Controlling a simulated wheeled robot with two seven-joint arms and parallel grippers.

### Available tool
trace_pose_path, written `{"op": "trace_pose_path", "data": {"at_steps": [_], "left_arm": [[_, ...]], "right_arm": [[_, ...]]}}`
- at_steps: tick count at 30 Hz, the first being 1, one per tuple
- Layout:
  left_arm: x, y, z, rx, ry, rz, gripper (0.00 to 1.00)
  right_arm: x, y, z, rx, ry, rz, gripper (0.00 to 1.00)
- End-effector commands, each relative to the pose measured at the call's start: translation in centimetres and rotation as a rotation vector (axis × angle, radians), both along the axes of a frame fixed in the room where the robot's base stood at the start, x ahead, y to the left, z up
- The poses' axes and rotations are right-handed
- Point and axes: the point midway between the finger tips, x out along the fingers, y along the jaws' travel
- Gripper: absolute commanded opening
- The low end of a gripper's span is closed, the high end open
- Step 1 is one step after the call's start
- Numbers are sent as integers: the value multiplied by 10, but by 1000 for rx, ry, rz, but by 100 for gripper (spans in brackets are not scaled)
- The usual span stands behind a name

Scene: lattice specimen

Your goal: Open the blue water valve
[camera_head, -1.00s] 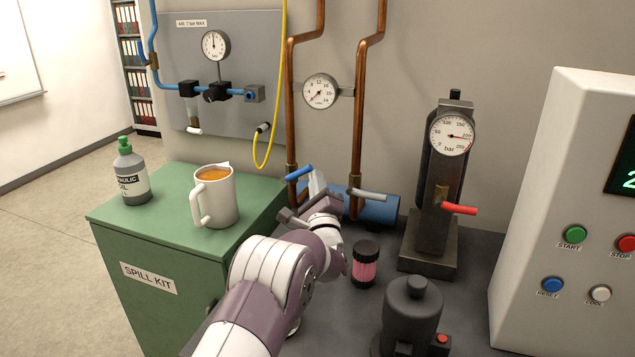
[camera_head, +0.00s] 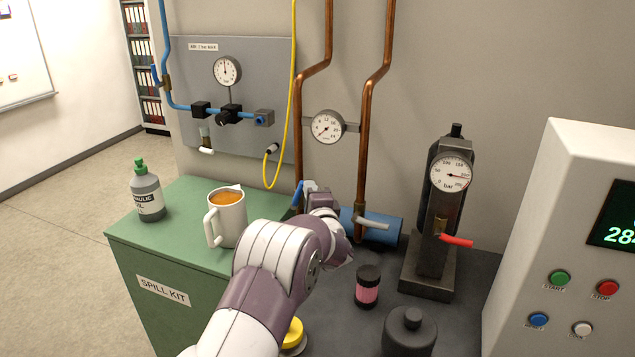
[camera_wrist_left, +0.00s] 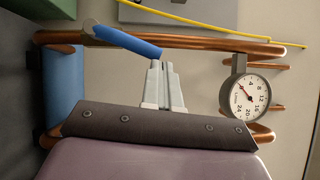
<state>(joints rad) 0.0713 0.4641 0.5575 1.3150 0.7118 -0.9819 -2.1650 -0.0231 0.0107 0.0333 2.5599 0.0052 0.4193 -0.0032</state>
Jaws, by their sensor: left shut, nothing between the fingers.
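The blue valve handle (camera_head: 298,195) sits on the left copper pipe, just left of my left gripper (camera_head: 311,187) in the head view. In the left wrist view the blue handle (camera_wrist_left: 128,42) slants at a small angle to the pipe. My left gripper's fingers (camera_wrist_left: 160,65) are shut and empty, with their tips at or very near the handle's free end. I cannot tell if they touch. The valve body is mostly hidden by my arm in the head view. My right gripper is not in view.
A grey-handled valve (camera_head: 371,221) is on the right copper pipe (camera_head: 366,130), by a blue cylinder (camera_head: 388,233). A gauge (camera_head: 327,127) hangs between the pipes. A mug (camera_head: 228,222) and bottle (camera_head: 148,193) stand on the green cabinet (camera_head: 190,262) beside my arm.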

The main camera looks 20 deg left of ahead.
Motion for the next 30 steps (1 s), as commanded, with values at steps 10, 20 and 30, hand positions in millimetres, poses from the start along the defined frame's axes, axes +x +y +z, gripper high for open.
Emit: {"op": "trace_pose_path", "data": {"at_steps": [10,20,30], "left_arm": [[-1,20,16,-230,-13,1,0],[-2,29,16,-224,-12,0,0],[-2,30,16,-222,-13,-1,0]], "right_arm": [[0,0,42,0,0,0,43],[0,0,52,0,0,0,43],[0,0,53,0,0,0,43]]}}
